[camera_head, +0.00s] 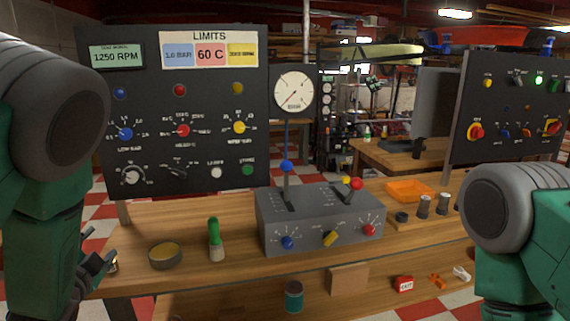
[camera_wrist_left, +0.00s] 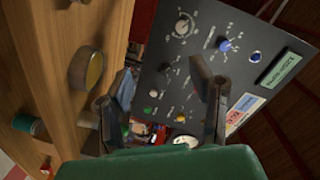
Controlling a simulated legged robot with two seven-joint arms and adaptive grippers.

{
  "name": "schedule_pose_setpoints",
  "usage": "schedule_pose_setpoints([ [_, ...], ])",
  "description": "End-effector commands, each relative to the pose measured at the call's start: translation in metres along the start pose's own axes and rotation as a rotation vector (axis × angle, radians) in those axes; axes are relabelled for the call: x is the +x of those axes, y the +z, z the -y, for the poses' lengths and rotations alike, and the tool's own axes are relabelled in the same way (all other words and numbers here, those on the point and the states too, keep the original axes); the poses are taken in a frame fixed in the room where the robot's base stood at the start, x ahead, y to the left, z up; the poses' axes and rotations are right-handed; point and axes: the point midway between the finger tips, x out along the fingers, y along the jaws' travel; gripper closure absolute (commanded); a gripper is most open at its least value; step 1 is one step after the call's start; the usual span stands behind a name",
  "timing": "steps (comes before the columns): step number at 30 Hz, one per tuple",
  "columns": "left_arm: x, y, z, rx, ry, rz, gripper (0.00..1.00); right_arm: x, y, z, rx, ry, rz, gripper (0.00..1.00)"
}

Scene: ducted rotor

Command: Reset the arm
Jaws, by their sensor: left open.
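My left arm comes in at the left of the head view. Its gripper (camera_head: 97,270) is low, beside the left end of the wooden bench, partly hidden by the arm. In the left wrist view my left gripper (camera_wrist_left: 158,105) has its two fingers apart with nothing between them. The dark control panel (camera_wrist_left: 190,75) lies beyond the fingers in that view, and it stands upright at the back left in the head view (camera_head: 185,120). My right arm shows at the right edge of the head view, but its gripper is out of the picture.
On the wooden bench (camera_head: 170,220) stand a round yellow-topped tin (camera_head: 165,256), a green-handled tool (camera_head: 215,240) and a grey lever box (camera_head: 320,215) with a gauge (camera_head: 294,92). An orange tray (camera_head: 408,190) is at right. A lower shelf holds a teal-banded can (camera_head: 293,296).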

Motion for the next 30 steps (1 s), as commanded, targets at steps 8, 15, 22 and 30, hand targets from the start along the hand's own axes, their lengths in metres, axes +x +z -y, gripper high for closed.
schedule_pose_setpoints([
  [8, -0.028, 0.035, -0.059, -0.112, 0.160, 0.125, 0.51, 0.000, 0.000, 0.000, 0.000, 0.000, -0.001, 1.00],
  [15, -0.083, 0.078, -0.140, -0.268, 0.379, 0.329, 0.51, 0.000, 0.000, 0.000, 0.000, 0.000, 0.000, 1.00],
  [22, -0.208, 0.122, -0.239, -0.486, 0.680, 0.706, 0.51, 0.000, 0.000, 0.000, 0.000, 0.000, 0.000, 1.00],
  [30, -0.332, 0.134, -0.287, -0.620, 0.886, 1.066, 0.51, 0.000, 0.000, 0.000, 0.000, 0.000, 0.000, 1.00],
])
